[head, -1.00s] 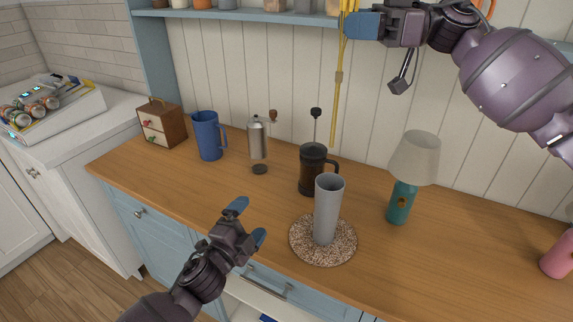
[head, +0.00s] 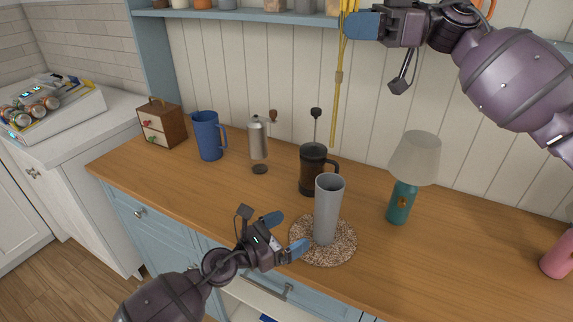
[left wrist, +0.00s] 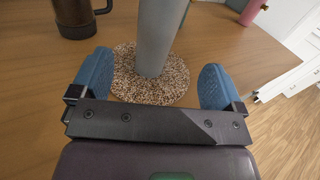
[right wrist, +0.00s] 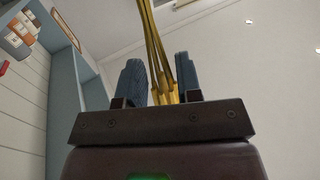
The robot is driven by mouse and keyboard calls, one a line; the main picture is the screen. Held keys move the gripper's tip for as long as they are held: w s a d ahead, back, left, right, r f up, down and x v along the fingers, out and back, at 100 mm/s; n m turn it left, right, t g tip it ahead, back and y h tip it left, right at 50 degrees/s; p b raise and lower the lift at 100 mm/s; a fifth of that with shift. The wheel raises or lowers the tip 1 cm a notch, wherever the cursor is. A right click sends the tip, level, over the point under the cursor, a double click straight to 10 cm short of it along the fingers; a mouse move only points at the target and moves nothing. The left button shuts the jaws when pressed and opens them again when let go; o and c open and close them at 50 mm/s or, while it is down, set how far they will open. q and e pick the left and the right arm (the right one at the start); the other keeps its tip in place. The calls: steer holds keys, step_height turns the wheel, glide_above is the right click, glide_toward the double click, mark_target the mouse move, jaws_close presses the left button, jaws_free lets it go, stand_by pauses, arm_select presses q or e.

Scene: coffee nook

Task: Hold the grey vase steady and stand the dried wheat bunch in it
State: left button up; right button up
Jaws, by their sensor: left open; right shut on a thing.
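The grey vase (head: 327,211) stands upright on a round speckled mat (head: 345,250) on the wooden counter. My left gripper (head: 286,233) is open just left of the vase; in the left wrist view the vase (left wrist: 157,35) rises ahead, between the lines of the two open fingers (left wrist: 157,85), not gripped. My right gripper (head: 345,26) is shut on the yellow dried wheat bunch (head: 337,105), high above the counter. The bunch hangs upright with its lower end above and behind the vase. It also shows between the fingers in the right wrist view (right wrist: 158,55).
A dark French press (head: 311,170) stands close behind the vase. A teal lamp (head: 401,200) stands to its right. The front counter right of the mat is clear.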

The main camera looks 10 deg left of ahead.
mark_target(328, 211)
arm_select(q)
steer(key=x, duration=1.2)
steer(key=c, duration=1.1)
arm_select(e)
step_height(328, 211, down, 7)
stand_by(0.6)
steer(key=shift+f, duration=0.35)
stand_by(0.4)
steer(key=shift+f, duration=2.2)
step_height(328, 211, down, 7)
steer(key=shift+f, duration=0.2)
